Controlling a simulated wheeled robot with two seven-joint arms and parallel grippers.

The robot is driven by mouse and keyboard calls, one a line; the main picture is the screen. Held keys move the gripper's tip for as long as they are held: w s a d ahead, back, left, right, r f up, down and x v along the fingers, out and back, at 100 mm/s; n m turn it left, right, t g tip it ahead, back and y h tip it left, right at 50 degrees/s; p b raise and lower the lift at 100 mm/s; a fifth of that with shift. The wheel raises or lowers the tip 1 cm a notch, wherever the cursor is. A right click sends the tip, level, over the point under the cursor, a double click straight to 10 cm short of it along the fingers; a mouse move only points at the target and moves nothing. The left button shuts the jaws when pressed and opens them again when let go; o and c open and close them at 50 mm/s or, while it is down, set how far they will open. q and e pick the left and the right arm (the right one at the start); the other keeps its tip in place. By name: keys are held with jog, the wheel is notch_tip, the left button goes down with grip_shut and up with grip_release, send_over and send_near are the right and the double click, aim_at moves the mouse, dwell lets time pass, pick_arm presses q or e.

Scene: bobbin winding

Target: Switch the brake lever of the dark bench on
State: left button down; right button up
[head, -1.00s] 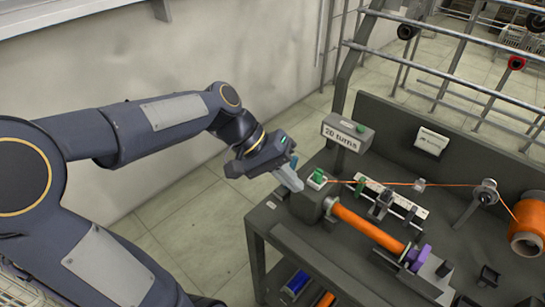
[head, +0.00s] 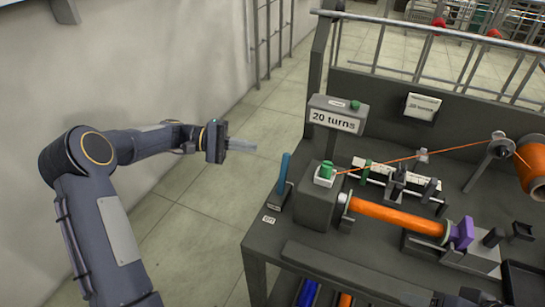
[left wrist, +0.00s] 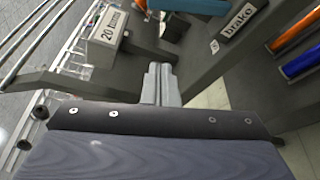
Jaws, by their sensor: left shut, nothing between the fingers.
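The dark bench (head: 262,241) stands at the right in the head view. Its blue brake lever (head: 283,173) stands nearly upright at the left end of the winder, above a small white plate (head: 269,219) whose lettering seems to read OFF. In the left wrist view, part of the blue lever (left wrist: 200,6) shows at the top edge, beside the word "brake" (left wrist: 241,21). My left gripper (head: 255,147) is shut and empty, left of the lever and apart from it. Its closed fingers (left wrist: 158,72) also show in the left wrist view. My right gripper is out of view.
A "20 turns" box (head: 335,117) stands behind the lever. A green switch (head: 325,170) tops the dark winder housing (head: 316,208), with an orange bobbin (head: 395,215) to its right. A pale wall (head: 150,70) lies behind my left arm. Free floor lies between wall and bench.

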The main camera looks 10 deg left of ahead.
aim_at(283, 175)
pick_arm(q)
jog(key=d, duration=0.6)
jog(key=w+d+f, duration=0.1)
jog(key=d, duration=0.3)
jog(key=s, duration=0.2)
jog(key=s+r, duration=0.1)
jog(key=shift+s+a+r+p, duration=0.1)
jog(key=shift+s+a+p, duration=0.15)
jog(key=shift+a+p, duration=0.15)
jog(key=s+a+r+m+h+b, duration=0.1)
jog(key=s+m+b, duration=0.5)
jog(key=b, duration=1.1)
jog(key=shift+s+m+h, duration=0.15)
jog(key=shift+m+h, duration=0.65)
jog(key=shift+m, duration=0.3)
jog(key=shift+a, duration=0.1)
